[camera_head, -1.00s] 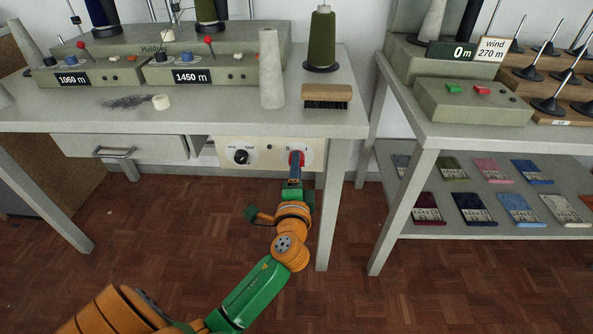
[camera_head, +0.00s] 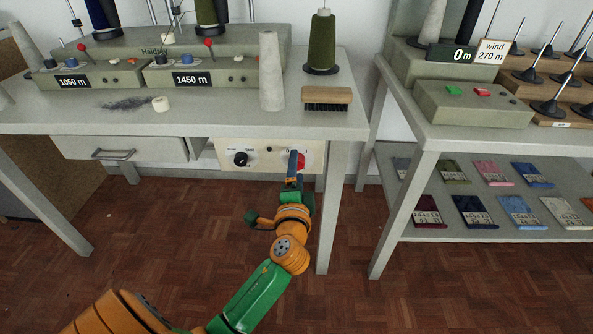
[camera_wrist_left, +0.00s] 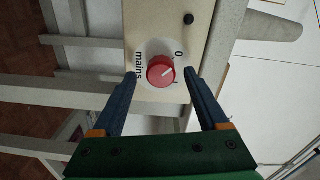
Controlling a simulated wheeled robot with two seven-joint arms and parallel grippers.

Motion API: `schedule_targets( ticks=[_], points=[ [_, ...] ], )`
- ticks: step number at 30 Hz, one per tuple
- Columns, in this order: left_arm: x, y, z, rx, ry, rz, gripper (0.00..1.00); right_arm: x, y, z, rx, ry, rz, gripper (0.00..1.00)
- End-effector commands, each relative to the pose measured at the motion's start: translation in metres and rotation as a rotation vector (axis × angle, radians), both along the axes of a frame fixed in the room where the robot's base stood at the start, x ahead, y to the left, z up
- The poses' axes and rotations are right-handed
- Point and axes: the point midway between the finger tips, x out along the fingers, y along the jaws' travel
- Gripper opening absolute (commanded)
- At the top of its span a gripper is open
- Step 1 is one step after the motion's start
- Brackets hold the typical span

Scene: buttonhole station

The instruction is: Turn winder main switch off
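The winder main switch is a red round knob (camera_head: 301,160) on the pale panel under the left table, partly hidden by my gripper in the head view. In the wrist view the red knob (camera_wrist_left: 158,74) has a white mark pointing right and slightly up, between the printed "0" and a mark below it. "mains" is printed at its left. My left gripper (camera_wrist_left: 160,76) is open, with one blue finger on each side of the knob and a gap to both. In the head view the left gripper (camera_head: 295,158) is at the panel. My right gripper is not in view.
The panel also has a black knob (camera_head: 240,159) at left. A drawer (camera_head: 120,149) is further left. A table leg (camera_head: 332,210) stands close to the right of my arm. A brush (camera_head: 327,97) and cones are on the tabletop. The floor below is clear.

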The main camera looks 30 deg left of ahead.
Motion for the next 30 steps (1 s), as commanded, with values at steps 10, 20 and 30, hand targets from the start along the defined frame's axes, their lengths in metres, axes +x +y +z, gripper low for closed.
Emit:
schedule_targets(
  ticks=[10,20,30],
  points=[
    [-0.02,-0.012,0.0,-0.003,0.001,0.0,0.76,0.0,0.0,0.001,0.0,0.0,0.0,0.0],
    [-0.061,-0.037,0.001,0.0,0.0,0.0,0.76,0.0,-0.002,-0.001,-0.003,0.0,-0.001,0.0],
    [-0.061,-0.037,0.002,0.001,-0.001,0.0,0.76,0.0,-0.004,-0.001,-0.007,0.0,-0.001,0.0]
  ],
)
